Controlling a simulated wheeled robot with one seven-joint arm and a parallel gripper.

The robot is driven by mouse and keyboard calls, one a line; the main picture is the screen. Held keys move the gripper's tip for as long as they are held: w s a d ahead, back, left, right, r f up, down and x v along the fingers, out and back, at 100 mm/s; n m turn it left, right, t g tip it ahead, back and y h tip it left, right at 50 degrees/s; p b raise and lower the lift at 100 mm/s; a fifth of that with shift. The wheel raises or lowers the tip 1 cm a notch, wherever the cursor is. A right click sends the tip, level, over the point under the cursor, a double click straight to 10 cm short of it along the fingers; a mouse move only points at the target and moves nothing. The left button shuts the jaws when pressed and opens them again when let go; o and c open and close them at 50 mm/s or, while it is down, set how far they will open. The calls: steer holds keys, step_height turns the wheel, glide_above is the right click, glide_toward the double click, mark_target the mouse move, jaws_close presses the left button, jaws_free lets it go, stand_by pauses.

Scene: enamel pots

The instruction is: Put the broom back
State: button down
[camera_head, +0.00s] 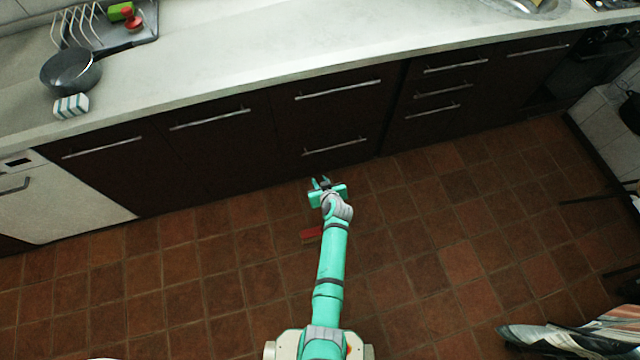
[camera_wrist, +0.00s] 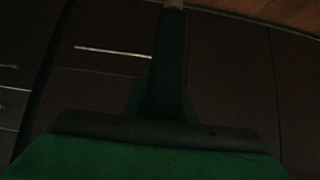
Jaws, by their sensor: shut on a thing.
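In the head view my gripper (camera_head: 321,182) is out in front of the dark lower cabinets, above the tiled floor. Its jaws are shut on a thin thing, taken to be the broom's handle; a small dark bit shows between the fingers. A red piece (camera_head: 311,235), likely the broom's head, shows low beside my forearm, partly hidden by it. The rest of the broom is hidden under my arm. In the dark wrist view my green gripper (camera_wrist: 172,12) shows edge-on, with a small tan spot at its tip.
The dark cabinets (camera_head: 230,150) with metal handles run along behind my gripper. The counter (camera_head: 300,45) above holds a pan (camera_head: 70,72), a striped sponge (camera_head: 71,106) and a dish rack. The brown tiled floor (camera_head: 460,240) is open to both sides. A striped cloth (camera_head: 590,335) is at lower right.

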steer(key=shift+w+f, duration=0.2)
steer(key=shift+f, duration=0.55)
steer(key=shift+w+f, duration=0.25)
steer(key=shift+f, duration=0.45)
steer(key=shift+w+f, duration=0.2)
steer(key=shift+f, duration=0.55)
steer(key=c, duration=1.5)
jaws_free()
steer(key=shift+f, duration=0.15)
steer(key=shift+w, duration=0.1)
